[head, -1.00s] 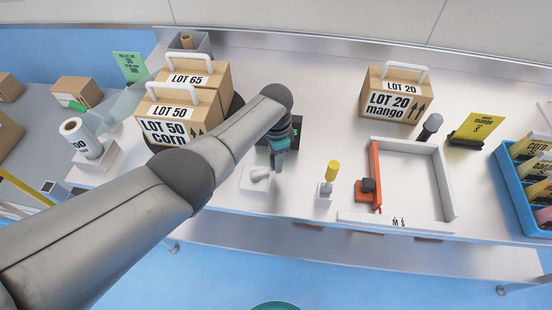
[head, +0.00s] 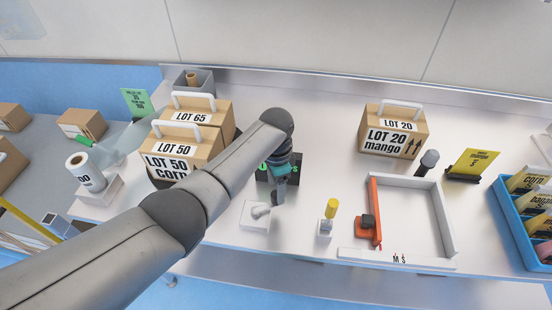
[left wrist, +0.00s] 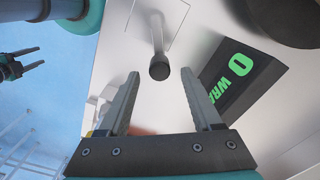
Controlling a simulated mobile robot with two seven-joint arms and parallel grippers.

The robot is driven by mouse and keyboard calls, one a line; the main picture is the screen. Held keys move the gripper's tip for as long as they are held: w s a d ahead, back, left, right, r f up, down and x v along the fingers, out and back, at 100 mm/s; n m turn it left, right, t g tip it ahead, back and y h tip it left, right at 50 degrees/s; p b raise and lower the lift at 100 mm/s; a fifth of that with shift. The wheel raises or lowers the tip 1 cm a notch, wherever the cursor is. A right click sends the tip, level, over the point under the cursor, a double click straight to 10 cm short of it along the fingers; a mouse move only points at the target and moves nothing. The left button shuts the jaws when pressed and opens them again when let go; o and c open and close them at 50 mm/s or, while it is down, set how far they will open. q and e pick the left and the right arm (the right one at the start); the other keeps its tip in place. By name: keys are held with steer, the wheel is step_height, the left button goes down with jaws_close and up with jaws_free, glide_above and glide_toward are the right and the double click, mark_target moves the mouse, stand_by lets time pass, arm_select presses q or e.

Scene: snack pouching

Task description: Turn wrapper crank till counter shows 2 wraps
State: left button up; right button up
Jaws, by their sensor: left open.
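The wrapper crank (head: 256,216) is a white base with a pale arm, left of centre near the table's front. In the left wrist view its pale arm ends in a dark round knob (left wrist: 159,68). The black counter (left wrist: 240,75) shows a green 0 and part of the word WRAPS; in the head view my gripper partly covers it. My left gripper (head: 278,197) is open, pointing down beside the crank. In the left wrist view the knob appears between and just beyond its fingertips; I cannot tell whether they touch. My right gripper (left wrist: 32,58) shows at the left edge, fingers apart.
The LOT 50 corn box (head: 172,165) stands behind my left arm. A yellow-handled tool (head: 330,210) stands right of the crank, then a white frame with an orange side (head: 375,213). The LOT 20 mango box (head: 393,130) is at the back right.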

arm_select(q)
step_height(320, 180, up, 11)
steer(key=shift+f+p, duration=0.2)
steer(key=shift+p, duration=0.25)
arm_select(e)
steer(key=shift+r, duration=0.65)
